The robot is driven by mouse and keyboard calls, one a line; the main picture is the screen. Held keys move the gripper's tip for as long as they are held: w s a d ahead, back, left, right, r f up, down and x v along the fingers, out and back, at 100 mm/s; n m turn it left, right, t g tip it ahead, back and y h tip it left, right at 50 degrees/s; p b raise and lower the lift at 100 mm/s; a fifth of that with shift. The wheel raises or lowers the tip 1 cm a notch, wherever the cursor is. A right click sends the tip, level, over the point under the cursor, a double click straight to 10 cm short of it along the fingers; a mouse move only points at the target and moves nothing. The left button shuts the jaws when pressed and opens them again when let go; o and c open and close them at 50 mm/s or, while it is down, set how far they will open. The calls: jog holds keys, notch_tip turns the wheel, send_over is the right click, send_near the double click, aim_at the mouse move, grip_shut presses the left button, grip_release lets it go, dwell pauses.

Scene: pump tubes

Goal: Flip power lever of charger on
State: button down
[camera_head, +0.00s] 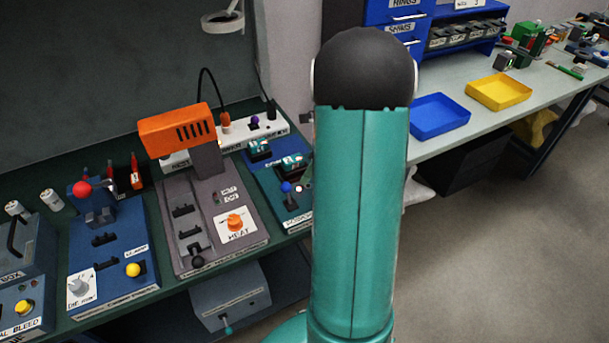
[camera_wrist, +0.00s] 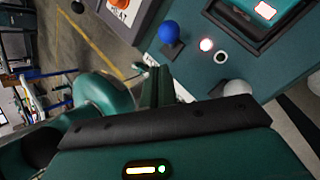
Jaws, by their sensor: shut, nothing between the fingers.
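The charger (camera_head: 272,186) is a blue-teal panel on the bench, partly hidden behind my arm in the head view. Its power lever has a blue ball knob (camera_head: 287,187) near the front; the knob also shows in the wrist view (camera_wrist: 168,32). A lit red-white lamp (camera_wrist: 206,44) sits right of the knob. My gripper (camera_wrist: 158,88) is shut and empty, below the blue knob in the wrist picture, with no contact visible. In the head view my arm hides it.
A grey heater panel with an orange head (camera_head: 177,130) and orange dial (camera_head: 235,221) stands left of the charger. Further left is a blue panel with red and yellow knobs (camera_head: 133,270). A power strip (camera_head: 252,130) with cables lies behind. Blue and yellow trays (camera_head: 499,92) sit on the right bench.

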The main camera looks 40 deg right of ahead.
jog(key=w+d+v, duration=0.1)
jog(key=v, duration=1)
jog(key=shift+d+f, duration=0.15)
jog(key=shift+d, duration=0.25)
jog(key=a+r+n+h, duration=0.2)
jog(key=a+r+n, duration=0.2)
jog(key=a+n, duration=0.45)
jog(key=a+r+n+h, duration=0.25)
jog(key=a+n, duration=0.25)
jog(key=a, duration=0.6)
jog(key=s+a+n+t+h, duration=0.1)
jog(key=s+a+n+t, duration=0.1)
jog(key=s+a+n, duration=0.2)
jog(key=s+a+r+n+t+h, duration=0.1)
jog(key=s+a+n, duration=0.3)
jog(key=a+n, duration=0.6)
jog(key=n+t, duration=0.1)
jog(key=n, duration=0.2)
jog(key=shift+s+a+r, duration=0.15)
jog(key=shift+s+r, duration=0.1)
jog(key=shift+s, duration=0.15)
